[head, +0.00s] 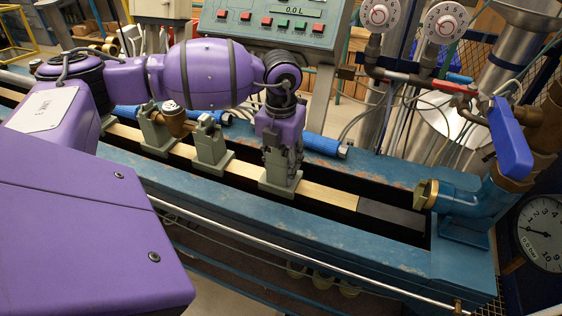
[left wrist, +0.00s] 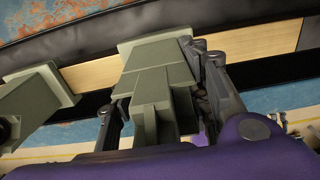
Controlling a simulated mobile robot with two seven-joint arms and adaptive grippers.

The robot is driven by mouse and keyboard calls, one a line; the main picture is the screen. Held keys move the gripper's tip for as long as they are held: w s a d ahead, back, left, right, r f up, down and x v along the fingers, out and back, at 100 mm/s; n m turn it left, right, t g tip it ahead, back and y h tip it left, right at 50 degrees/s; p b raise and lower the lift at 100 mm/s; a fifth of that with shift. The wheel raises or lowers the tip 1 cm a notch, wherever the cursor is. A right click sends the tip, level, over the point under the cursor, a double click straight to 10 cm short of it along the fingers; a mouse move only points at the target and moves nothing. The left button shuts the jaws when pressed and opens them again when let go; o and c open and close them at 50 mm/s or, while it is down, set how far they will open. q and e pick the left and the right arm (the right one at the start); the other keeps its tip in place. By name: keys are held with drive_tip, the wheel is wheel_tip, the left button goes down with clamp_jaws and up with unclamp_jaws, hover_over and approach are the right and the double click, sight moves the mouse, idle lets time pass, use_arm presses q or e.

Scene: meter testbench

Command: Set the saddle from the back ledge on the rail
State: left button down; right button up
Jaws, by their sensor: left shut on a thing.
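The grey-green saddle (head: 279,184) is upright at the rail (head: 328,194), its wide foot over the pale strip. I cannot tell whether the foot bears on the rail or hangs just above it. My left gripper (head: 284,158) points down and is shut on the saddle's upper part. In the left wrist view the saddle (left wrist: 157,75) sits between the two dark fingers, with its foot across the pale strip (left wrist: 265,42). My right gripper is not in view.
Two more grey-green saddles stand on the rail to the left, a middle one (head: 210,146) and one by a brass fitting (head: 176,122). A brass-ended blue pipe fitting (head: 450,198) and a blue-handled valve (head: 510,137) stand right. The rail between is clear.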

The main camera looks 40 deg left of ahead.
use_arm(q)
drive_tip(key=c, duration=1)
unclamp_jaws()
drive_tip(key=shift+o, duration=0.5)
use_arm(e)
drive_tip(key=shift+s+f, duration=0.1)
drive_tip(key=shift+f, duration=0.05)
use_arm(q)
drive_tip(key=shift+f, duration=0.1)
drive_tip(key=shift+r+p, duration=1.75)
drive_tip(key=shift+r, duration=2.6)
drive_tip(key=shift+r+p, duration=1)
drive_tip(key=shift+r, duration=2.05)
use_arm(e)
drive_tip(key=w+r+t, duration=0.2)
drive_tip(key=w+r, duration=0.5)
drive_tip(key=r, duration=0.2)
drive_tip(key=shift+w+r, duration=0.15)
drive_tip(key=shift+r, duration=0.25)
use_arm(q)
drive_tip(key=shift+s+f, duration=0.1)
drive_tip(key=shift+f, duration=0.05)
